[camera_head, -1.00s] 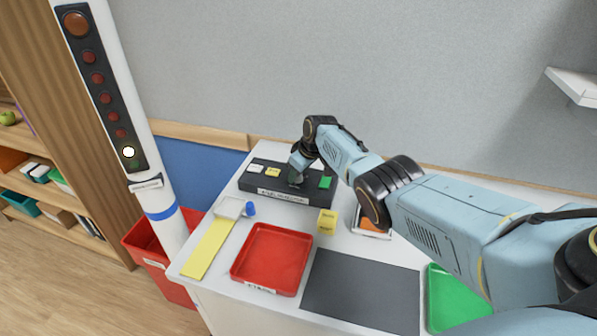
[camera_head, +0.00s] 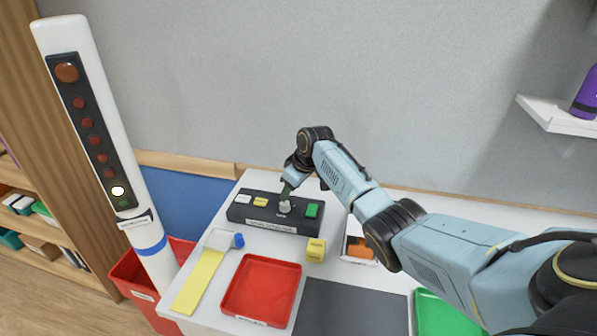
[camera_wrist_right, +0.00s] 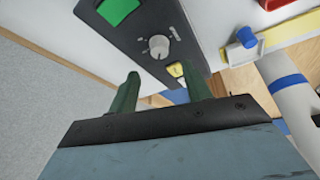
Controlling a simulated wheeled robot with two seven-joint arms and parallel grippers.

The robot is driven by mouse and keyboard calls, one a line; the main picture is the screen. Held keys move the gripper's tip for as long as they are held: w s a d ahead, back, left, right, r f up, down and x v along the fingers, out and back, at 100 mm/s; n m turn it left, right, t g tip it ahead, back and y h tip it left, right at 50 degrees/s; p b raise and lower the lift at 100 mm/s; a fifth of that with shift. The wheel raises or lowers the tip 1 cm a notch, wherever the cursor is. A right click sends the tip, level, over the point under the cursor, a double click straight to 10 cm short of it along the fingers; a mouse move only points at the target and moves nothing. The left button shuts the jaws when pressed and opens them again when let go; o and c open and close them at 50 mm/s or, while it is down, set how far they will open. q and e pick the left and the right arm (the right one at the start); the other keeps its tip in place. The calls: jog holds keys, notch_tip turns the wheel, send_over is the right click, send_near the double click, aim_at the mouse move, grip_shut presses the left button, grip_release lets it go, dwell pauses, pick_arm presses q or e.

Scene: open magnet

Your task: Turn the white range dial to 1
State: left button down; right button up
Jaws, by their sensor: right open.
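The white range dial (camera_head: 284,207) sits on the dark control box (camera_head: 240,213) at the back left of the table. In the right wrist view the dial (camera_wrist_right: 159,47) is a round ridged knob with small marks around it; I cannot read its setting. My right gripper (camera_head: 287,190) is just behind the dial in the head view. In the right wrist view its two green fingers (camera_wrist_right: 160,85) are apart and empty, with the dial beyond their tips, not between them. My left gripper is not in view.
The box also carries a green button (camera_head: 312,210), a yellow button (camera_head: 261,202) and a white one (camera_head: 243,199). A red tray (camera_head: 262,290), yellow block (camera_head: 316,250) and grey mat (camera_head: 350,308) lie in front.

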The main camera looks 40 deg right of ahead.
jog(key=v, duration=0.6)
jog(key=shift+f, duration=0.1)
dwell(0.4)
